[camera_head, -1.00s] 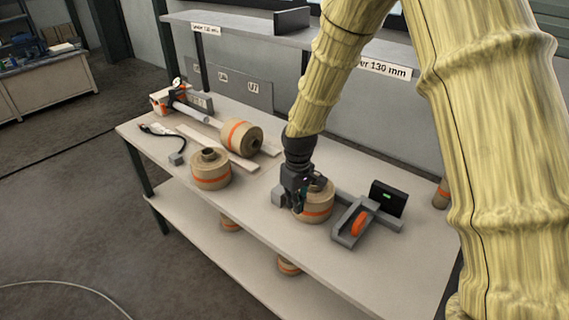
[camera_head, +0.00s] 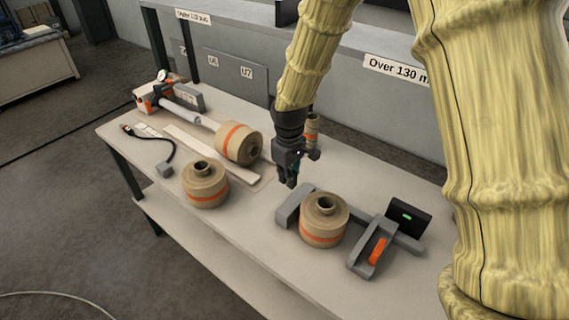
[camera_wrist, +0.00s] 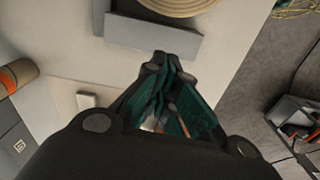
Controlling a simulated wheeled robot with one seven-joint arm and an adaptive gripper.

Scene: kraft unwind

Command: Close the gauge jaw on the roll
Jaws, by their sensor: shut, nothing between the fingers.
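The roll (camera_head: 323,232), tan with an orange band, stands upright on the bench inside the grey gauge. The gauge's left jaw (camera_head: 291,207) is close beside the roll; I cannot tell if they touch. The right jaw (camera_head: 363,262), with an orange handle (camera_head: 377,250), stands right of the roll with a narrow gap visible. A black display (camera_head: 408,216) with a green readout is behind it. My gripper (camera_head: 289,184) is shut and empty, above the bench behind the left jaw. In the wrist view, its fingertips (camera_wrist: 160,57) are near the grey jaw (camera_wrist: 152,40) and the roll (camera_wrist: 178,7).
Another roll (camera_head: 205,186) stands to the left, and one (camera_head: 239,144) lies on a shaft (camera_head: 194,116). A small roll (camera_head: 311,130) stands behind my gripper. A shelf labelled "Over 130 m…" (camera_head: 398,71) runs above the bench back. The front bench strip is clear.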

